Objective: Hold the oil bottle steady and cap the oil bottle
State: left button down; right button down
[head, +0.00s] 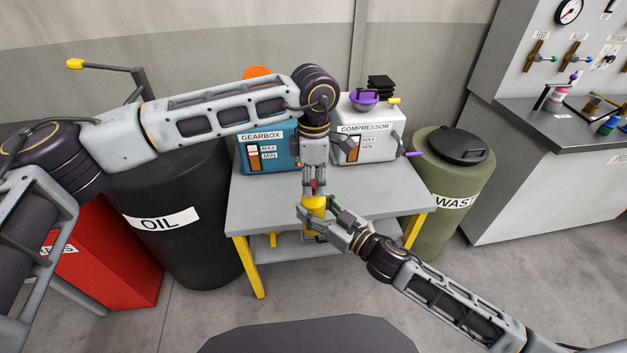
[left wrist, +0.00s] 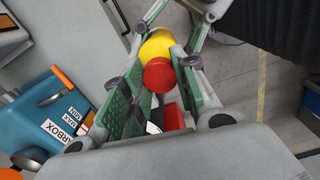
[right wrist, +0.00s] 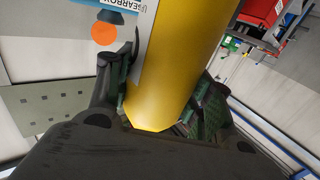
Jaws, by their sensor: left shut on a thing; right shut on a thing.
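The yellow oil bottle (head: 315,208) is in front of the table's front edge in the head view, roughly upright. My right gripper (head: 310,220) is shut on its body. In the right wrist view the bottle (right wrist: 172,70) fills the space between the fingers. My left gripper (head: 314,188) points down from above and is shut on the red cap (head: 316,183). In the left wrist view the red cap (left wrist: 158,75) is between the fingers, over the yellow bottle top (left wrist: 157,44). I cannot tell whether cap and bottle neck touch.
The grey table (head: 265,205) carries a blue gearbox (head: 262,158) and a white compressor (head: 366,140). A black oil drum (head: 185,250) stands left, a green waste drum (head: 450,180) right. A workbench (head: 560,126) is at far right. The tabletop's front left is clear.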

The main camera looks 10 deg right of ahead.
pick_arm(q)
jog(key=m, duration=0.6)
jog(key=shift+w, duration=0.1)
jog(key=c, duration=1)
grip_release()
jog(key=shift+c, duration=0.2)
jog(key=shift+r, duration=0.1)
notch_tip(320, 180, up, 12)
jog(key=shift+d+f, duration=0.1)
jog(key=shift+f, duration=0.1)
